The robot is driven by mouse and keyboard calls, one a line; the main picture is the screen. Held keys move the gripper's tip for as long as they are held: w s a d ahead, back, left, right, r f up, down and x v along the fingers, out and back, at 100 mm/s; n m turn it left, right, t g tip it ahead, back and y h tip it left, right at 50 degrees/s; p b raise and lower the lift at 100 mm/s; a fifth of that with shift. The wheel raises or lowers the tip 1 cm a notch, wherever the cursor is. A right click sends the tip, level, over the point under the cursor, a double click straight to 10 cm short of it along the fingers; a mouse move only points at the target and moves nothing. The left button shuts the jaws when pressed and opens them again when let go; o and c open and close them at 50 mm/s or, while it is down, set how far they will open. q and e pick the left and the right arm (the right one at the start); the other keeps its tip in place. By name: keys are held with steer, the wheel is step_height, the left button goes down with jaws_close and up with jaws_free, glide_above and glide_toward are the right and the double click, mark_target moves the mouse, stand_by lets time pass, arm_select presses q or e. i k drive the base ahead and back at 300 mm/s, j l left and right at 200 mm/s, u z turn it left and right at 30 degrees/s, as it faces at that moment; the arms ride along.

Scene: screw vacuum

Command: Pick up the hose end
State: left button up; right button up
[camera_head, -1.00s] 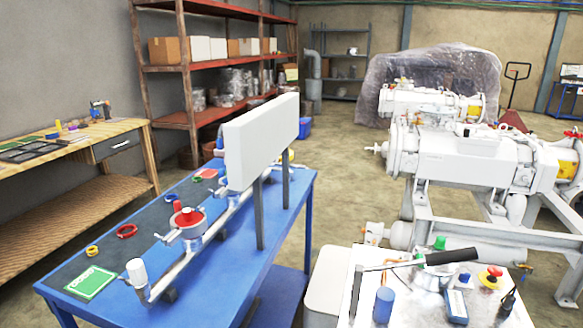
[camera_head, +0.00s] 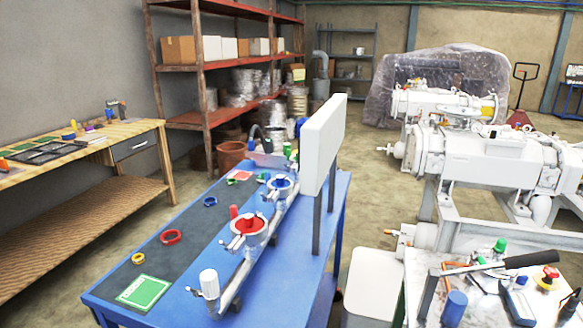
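Neither of my grippers is in view. No hose end can be made out with certainty. At the far end of the blue table (camera_head: 295,265), a dark curved piece (camera_head: 261,136) rises among small items and could be a hose, but it is too small to tell. On the table a metal pipe assembly (camera_head: 238,277) runs lengthwise, with a red-topped valve (camera_head: 249,228), a blue-ringed valve (camera_head: 280,185) and a white cap (camera_head: 209,283) at its near end. A white upright panel (camera_head: 324,145) on posts stands over the right side and hides part of the table.
Coloured rings, including a red ring (camera_head: 171,237), and a green card (camera_head: 144,292) lie on the table's dark mat. A cart (camera_head: 485,310) with tools stands at the lower right, before a large white pump (camera_head: 480,160). A wooden bench (camera_head: 75,205) is at left. Floor shows between them.

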mark_target(250, 142)
steer(key=j, duration=0.8)
steer(key=i+j, duration=0.4)
